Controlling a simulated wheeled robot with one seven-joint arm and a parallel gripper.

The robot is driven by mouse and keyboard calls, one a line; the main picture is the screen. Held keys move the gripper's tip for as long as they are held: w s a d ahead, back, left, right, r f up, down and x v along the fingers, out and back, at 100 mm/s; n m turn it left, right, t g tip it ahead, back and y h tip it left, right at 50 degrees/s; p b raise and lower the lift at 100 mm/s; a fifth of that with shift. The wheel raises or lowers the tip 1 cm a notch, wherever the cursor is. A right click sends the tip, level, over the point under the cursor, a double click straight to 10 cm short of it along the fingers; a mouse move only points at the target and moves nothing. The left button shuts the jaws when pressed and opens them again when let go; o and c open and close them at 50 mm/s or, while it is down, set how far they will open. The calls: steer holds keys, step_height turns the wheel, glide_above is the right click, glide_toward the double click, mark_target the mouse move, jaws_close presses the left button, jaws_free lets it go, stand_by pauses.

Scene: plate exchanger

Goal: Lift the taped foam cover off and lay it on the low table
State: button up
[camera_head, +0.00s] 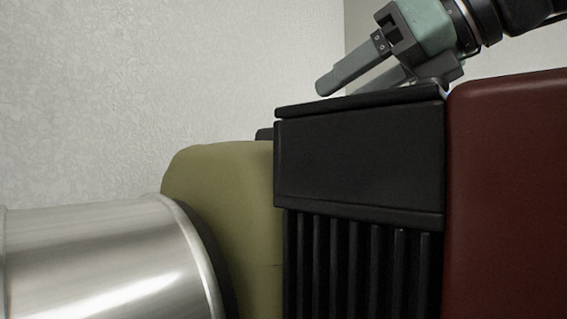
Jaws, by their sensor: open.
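A black box-shaped cap (360,160) sits over a stack of dark upright plates (360,260) in the middle of the view. It appears to be the foam cover, but I can make out no tape on it. My gripper (336,88) is open and empty at the upper right, just above the cap's top, with its fingers slanting down to the left. I cannot tell whether the fingers touch the cap. The cap's far side is hidden. The low table is not in view.
An olive-green end block (225,190) stands left of the cap, and a dark red block (510,200) stands close against its right side. A shiny metal cylinder (100,260) fills the lower left. The space above the green block is clear up to the pale textured wall (150,80).

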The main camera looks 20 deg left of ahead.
steer(key=p+x, duration=0.1)
steer(key=x, duration=0.3)
steer(key=p+x, duration=0.2)
steer(key=x, duration=0.2)
steer(key=shift+a, duration=0.2)
steer(key=shift+w+a+f+p, duration=0.1)
steer(key=shift+a+f+p, duration=0.1)
steer(key=shift+a+p, duration=0.2)
jaws_close()
